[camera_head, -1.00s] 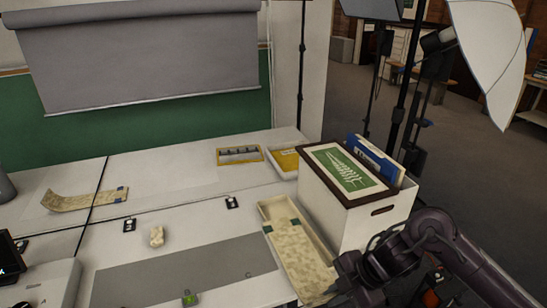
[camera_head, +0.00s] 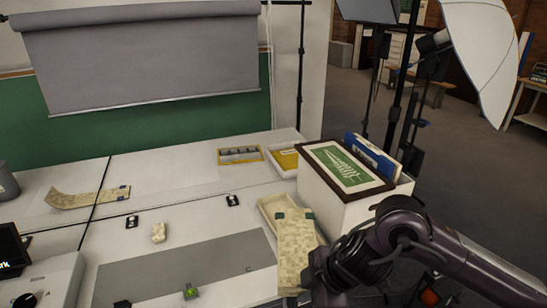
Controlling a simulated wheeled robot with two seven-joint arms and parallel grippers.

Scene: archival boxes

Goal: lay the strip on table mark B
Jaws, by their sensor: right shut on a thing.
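A beige mottled strip (camera_head: 294,250) with a dark green tab at its far end is held in my right gripper (camera_head: 308,283). The gripper is shut on the strip's near right part; its fingertips are mostly hidden. The strip appears raised over a cream tray (camera_head: 266,208) and covers much of it. A second beige strip (camera_head: 80,199) with a blue tab lies on the table at the left, its left end curled up. A letter C shows on the grey mat (camera_head: 180,268). I cannot make out a mark B. My left gripper is not in view.
A white box (camera_head: 340,205) with a framed green picture (camera_head: 347,165) on top stands right of the tray. A small beige lump (camera_head: 158,232), black-and-white markers (camera_head: 232,201) and a green-lit device (camera_head: 190,292) are on the table. The grey mat is mostly clear.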

